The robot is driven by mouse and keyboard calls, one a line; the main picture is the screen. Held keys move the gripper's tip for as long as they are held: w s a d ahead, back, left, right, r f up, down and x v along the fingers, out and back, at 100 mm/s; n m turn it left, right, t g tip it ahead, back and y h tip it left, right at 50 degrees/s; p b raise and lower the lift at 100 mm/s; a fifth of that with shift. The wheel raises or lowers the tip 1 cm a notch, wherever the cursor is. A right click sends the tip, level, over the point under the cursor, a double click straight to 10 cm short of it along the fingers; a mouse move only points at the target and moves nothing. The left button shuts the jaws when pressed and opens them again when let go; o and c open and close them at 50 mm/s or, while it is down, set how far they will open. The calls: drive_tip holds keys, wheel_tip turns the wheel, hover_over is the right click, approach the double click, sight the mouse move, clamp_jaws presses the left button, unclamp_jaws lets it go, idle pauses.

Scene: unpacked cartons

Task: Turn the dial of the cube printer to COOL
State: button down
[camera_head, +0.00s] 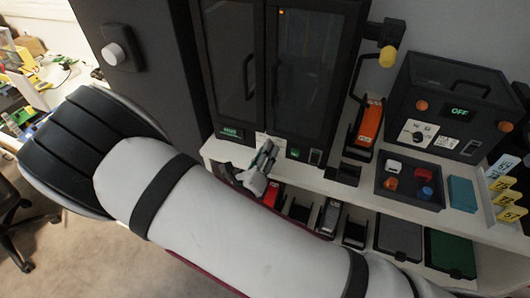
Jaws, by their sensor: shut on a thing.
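A dark machine with tall glass doors (317,70) stands at the back centre. I take it for the cube printer, though no name on it is legible. Its front strip has a small green-lit display (231,133), too small to read, and a white control panel (262,139). My gripper (266,149) is at this panel, shut on what seems to be its dial. The fingers hide the dial and its pointer, so I cannot tell its setting.
At right, a black box (462,78) has its own dial (418,137) and a display reading OFF. A tray (409,197) of coloured knobs, an orange device (369,125) and yellow number tags (508,197) crowd the white shelf. My arm covers the lower left.

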idle(0.3)
drive_tip(key=c, duration=1.3)
unclamp_jaws()
drive_tip(key=shift+c, duration=0.2)
drive_tip(key=shift+s, duration=0.1)
drive_tip(key=v, duration=1.1)
drive_tip(key=shift+s+a, duration=0.15)
drive_tip(key=shift+s, duration=0.25)
